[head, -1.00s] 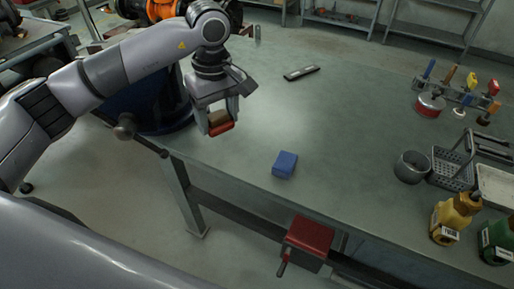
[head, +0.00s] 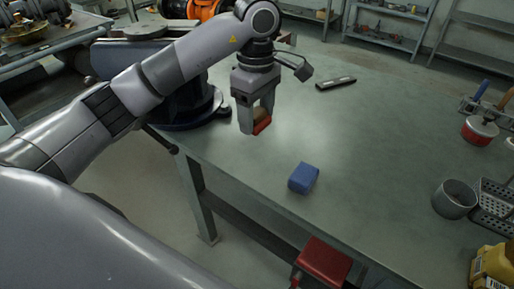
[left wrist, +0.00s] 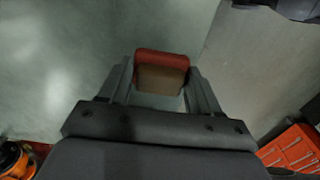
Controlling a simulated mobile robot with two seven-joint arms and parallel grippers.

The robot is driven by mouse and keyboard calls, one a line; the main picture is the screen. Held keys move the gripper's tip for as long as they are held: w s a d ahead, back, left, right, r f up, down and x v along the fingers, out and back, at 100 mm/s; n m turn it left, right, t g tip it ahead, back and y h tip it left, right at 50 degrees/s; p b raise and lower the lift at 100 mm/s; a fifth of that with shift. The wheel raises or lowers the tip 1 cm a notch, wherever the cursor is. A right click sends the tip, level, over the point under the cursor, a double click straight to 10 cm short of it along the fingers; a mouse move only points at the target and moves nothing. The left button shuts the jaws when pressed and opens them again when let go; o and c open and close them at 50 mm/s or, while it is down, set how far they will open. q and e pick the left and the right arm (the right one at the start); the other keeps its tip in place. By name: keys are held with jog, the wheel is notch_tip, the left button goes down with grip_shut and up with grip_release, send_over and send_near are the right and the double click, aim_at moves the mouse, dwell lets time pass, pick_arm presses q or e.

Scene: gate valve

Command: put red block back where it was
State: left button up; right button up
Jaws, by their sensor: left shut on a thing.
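My left gripper (head: 254,126) is shut on the red block (head: 263,121), which has a brownish face. The gripper points down and holds the block above the bench, near its left edge. In the left wrist view the red block (left wrist: 161,65) sits between the two fingers of my left gripper (left wrist: 160,82). A blue block (head: 303,178) lies on the bench to the right of and nearer than the gripper. My right gripper is out of view.
The green-grey bench (head: 370,130) is clear around the blue block. A dark flat bar (head: 336,83) lies farther back. A grey cup (head: 454,199) and a red-and-silver pot (head: 479,130) stand at right. A red vise (head: 325,261) sits at the front edge.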

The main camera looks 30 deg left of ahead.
aim_at(257, 112)
pick_arm(q)
notch_tip(257, 112, down, 9)
jog(key=shift+r, duration=0.1)
dwell(0.3)
jog(key=shift+f, duration=0.2)
jog(key=o, duration=1)
jog(key=shift+r, duration=0.2)
notch_tip(257, 112, up, 10)
jog(key=shift+r, duration=0.25)
jog(key=shift+r+p, duration=0.35)
jog(key=shift+r, duration=0.35)
